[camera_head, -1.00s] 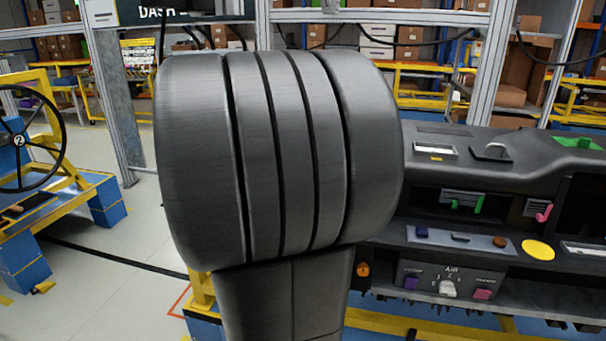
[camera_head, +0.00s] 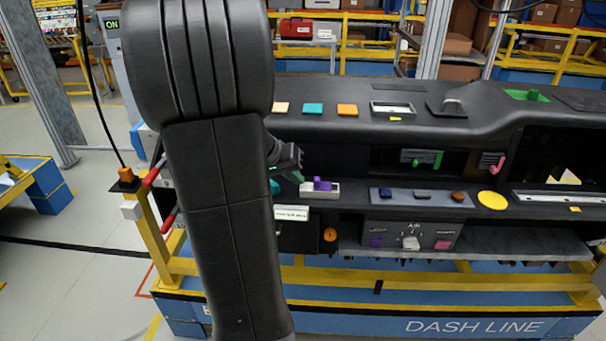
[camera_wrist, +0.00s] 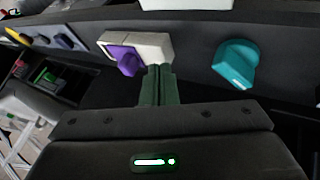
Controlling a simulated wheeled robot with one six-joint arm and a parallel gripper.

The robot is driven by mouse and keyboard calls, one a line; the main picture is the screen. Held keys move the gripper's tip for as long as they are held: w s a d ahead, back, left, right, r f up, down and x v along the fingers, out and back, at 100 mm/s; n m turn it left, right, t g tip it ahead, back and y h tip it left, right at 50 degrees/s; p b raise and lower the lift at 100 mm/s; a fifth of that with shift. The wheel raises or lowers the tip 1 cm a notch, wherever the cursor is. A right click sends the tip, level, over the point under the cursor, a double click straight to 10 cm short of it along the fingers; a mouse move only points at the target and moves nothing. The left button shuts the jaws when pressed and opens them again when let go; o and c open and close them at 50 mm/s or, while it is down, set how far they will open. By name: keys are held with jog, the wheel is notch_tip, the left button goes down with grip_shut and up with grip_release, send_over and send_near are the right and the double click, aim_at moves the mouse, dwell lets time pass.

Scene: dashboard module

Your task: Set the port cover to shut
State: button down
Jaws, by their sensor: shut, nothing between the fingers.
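A purple piece (camera_head: 322,184) sits on a small white base (camera_head: 320,194) at the left part of the dashboard's front ledge. I take it for the port cover, but cannot tell for sure. In the wrist view the purple piece (camera_wrist: 124,60) lies at the left side of the white base (camera_wrist: 153,46). My gripper (camera_wrist: 157,72) is shut and empty, its green fingertips close to the white base, just right of the purple piece. I cannot tell whether they touch. In the head view my gripper (camera_head: 298,176) is partly hidden behind my arm.
A teal knob (camera_wrist: 236,63) stands right of my fingers in the wrist view. In the head view, the dashboard ledge carries a dark blue button (camera_head: 385,194), a brown one (camera_head: 458,197) and a yellow disc (camera_head: 492,200). An orange knob (camera_head: 330,234) is below.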

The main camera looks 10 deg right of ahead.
aim_at(311, 189)
jog(key=shift+s+d+r, duration=0.1)
jog(key=shift+s+d, duration=0.3)
jog(key=shift+d, duration=0.6)
jog(key=shift+s+d+f+b, duration=0.15)
jog(key=shift+d+f+b, duration=0.1)
jog(key=shift+d+b, duration=0.35)
jog(key=shift+s+d+r, duration=0.15)
jog(key=shift+d, duration=0.15)
